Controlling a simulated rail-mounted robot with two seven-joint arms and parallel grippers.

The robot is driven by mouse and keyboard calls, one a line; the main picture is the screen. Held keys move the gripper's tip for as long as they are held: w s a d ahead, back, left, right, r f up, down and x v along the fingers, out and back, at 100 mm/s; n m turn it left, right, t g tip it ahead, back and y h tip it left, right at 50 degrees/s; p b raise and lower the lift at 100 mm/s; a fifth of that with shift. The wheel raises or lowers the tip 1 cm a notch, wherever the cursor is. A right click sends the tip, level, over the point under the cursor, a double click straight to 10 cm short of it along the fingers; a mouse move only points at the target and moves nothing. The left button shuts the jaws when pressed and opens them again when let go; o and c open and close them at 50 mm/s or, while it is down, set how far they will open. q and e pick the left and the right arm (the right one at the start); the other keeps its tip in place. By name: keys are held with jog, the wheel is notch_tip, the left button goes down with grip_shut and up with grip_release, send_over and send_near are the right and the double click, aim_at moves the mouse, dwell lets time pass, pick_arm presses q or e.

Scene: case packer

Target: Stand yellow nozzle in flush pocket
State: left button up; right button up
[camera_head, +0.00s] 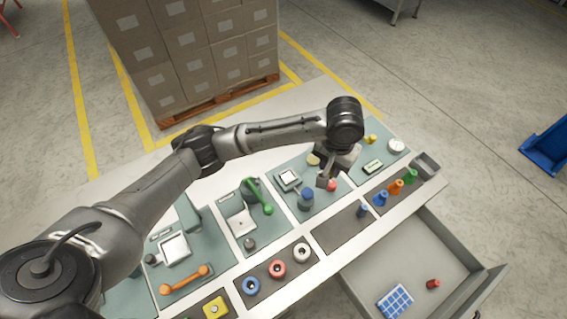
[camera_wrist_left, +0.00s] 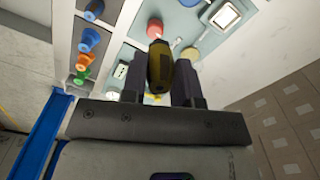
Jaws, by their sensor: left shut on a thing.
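My left gripper (camera_head: 325,180) hangs over the teal mats at the far right part of the bench, beside a red round piece (camera_head: 332,186). In the head view the gripper hides the nozzle. I cannot tell which spot is the flush pocket. A small yellow piece (camera_head: 370,139) stands on the far right mat, apart from the gripper. My right gripper is not in view.
Blue, orange (camera_head: 396,187) and green (camera_head: 411,176) nozzles stand in a row along the front strip. An open drawer (camera_head: 430,246) holds a blue grid and a red nozzle. Stacked cartons (camera_head: 190,50) stand behind the bench.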

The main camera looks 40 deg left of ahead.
pick_arm(q)
jog(key=p, duration=0.3)
jog(key=f+n+p, duration=0.1)
jog(key=p, duration=0.2)
jog(key=shift+a+n, duration=0.25)
jog(key=shift+n, duration=0.05)
jog(key=shift+s+a+f+p, duration=0.1)
jog(key=shift+a+f+p, duration=0.2)
jog(key=shift+f+p, duration=0.2)
send_over(288, 177)
notch_tip(288, 177, down, 7)
jog(key=shift+f, duration=2.2)
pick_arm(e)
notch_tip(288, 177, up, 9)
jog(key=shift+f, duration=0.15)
pick_arm(q)
jog(key=o, duration=1)
jog(key=shift+f, duration=0.15)
jog(key=shift+c, duration=0.2)
notch_tip(288, 177, up, 12)
jog(key=shift+r+p, duration=0.2)
jog(key=shift+p, duration=0.2)
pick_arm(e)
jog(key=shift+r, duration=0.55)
